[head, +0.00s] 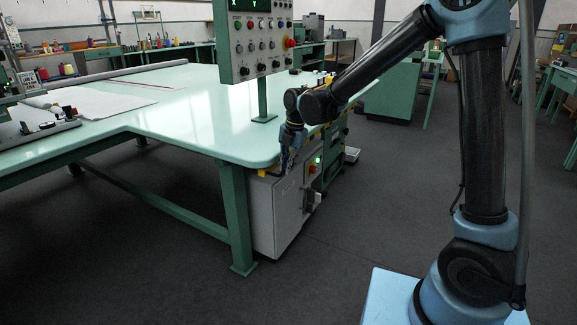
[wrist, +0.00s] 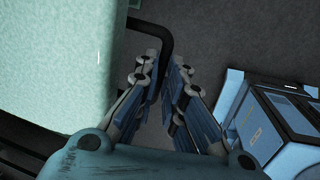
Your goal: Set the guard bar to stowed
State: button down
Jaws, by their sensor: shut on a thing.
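In the wrist view a black bent bar (wrist: 150,27), which looks like the guard bar, comes out from beside the pale green table edge. It curves down between the fingers of my gripper (wrist: 165,75). The fingers are closed around its end, which they partly hide. In the head view my gripper (head: 287,163) points down at the table's near right corner, just above the grey cabinet. The bar is too small and covered there to make out clearly.
The pale green table (head: 180,110) fills the left, with a control panel (head: 262,40) on a post above it. The grey cabinet (head: 283,210) with a red knob stands under its right end. Dark floor (head: 370,200) is clear to the right.

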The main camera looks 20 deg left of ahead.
jog(key=c, duration=1.8)
grip_release()
jog(key=shift+w+f, duration=0.1)
jog(key=shift+w, duration=0.2)
jog(key=shift+o, duration=0.6)
jog(key=shift+s, duration=0.1)
notch_tip(320, 180, up, 12)
jog(key=d, duration=0.2)
jog(key=shift+d, duration=0.2)
